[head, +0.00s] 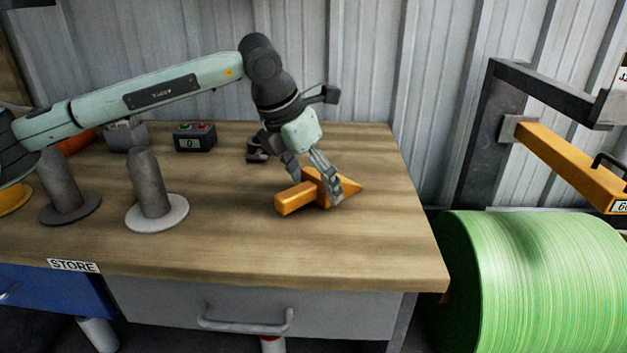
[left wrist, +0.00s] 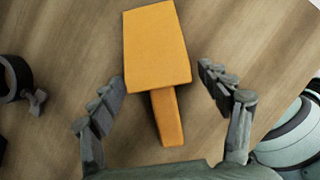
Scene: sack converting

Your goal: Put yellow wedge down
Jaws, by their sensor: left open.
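The yellow wedge (head: 296,198) lies on the wooden bench top near its right end. In the left wrist view the wedge (left wrist: 157,50) shows a wide block and a narrower bar (left wrist: 167,117) that runs toward my gripper. My left gripper (head: 317,186) is low over the wedge, with its fingers spread on either side. In the left wrist view the left gripper (left wrist: 163,88) is open, with a gap between each finger and the wedge. The fingers hide part of the wedge in the head view. My right gripper is not in view.
A grey control box (head: 195,137) and a dark clamp-like part (head: 257,149) stand behind. Grey posts on round bases (head: 151,185) stand at left. A green roll (head: 540,285) and a yellow bar (head: 570,165) are right of the bench. The front middle (head: 235,245) is clear.

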